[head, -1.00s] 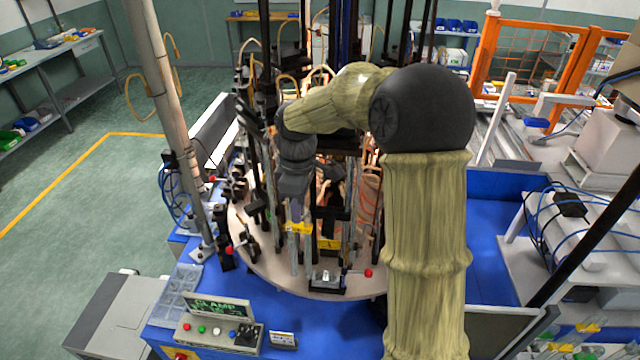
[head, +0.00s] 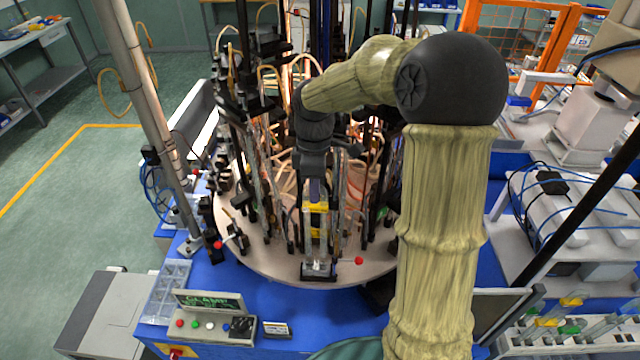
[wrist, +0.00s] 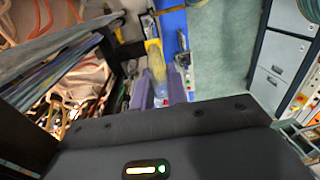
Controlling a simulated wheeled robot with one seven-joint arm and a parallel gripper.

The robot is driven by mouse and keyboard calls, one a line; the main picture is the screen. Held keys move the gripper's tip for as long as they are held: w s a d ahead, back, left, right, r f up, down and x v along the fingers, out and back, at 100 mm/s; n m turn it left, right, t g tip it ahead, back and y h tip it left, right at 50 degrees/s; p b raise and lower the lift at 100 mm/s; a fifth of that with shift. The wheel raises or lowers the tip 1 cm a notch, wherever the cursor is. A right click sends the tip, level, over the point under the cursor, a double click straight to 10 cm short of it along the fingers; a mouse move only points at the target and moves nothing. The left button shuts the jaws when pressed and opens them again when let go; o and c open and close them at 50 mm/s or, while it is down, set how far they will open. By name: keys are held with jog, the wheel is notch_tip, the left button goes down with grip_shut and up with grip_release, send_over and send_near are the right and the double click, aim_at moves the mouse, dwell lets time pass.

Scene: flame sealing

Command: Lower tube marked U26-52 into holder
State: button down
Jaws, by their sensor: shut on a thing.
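My gripper (head: 316,189) is shut on a clear glass tube with a yellow band (head: 316,208). The tube hangs upright over the front edge of the round turntable, and its marking is too small to read. The holder (head: 318,270) is a small dark clamp stand at that edge, with its base below the tube. I cannot tell whether the tube's lower end touches it. In the wrist view the banded tube (wrist: 155,60) shows between my purple fingers (wrist: 160,86).
The turntable (head: 285,268) carries several dark posts, glass tubes and hoses close behind and beside my gripper. A red-tipped lever (head: 358,261) is right of the holder. A control box (head: 212,328) stands front left. A rack of banded tubes (head: 565,325) is at the lower right.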

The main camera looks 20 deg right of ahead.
jog(key=shift+w+d, duration=0.1)
jog(key=shift+d, duration=0.1)
jog(key=shift+a, duration=0.15)
jog(key=shift+a+f+b, duration=0.15)
jog(key=shift+f+b, duration=0.65)
jog(key=shift+f, duration=0.05)
jog(key=shift+d+f+b, duration=0.2)
jog(key=shift+f+b, duration=0.4)
jog(key=shift+f, duration=0.05)
jog(key=shift+f+b, duration=0.8)
jog(key=shift+r, duration=0.2)
jog(key=shift+a, duration=0.1)
jog(key=shift+w+p, duration=0.15)
jog(key=shift+p, duration=0.5)
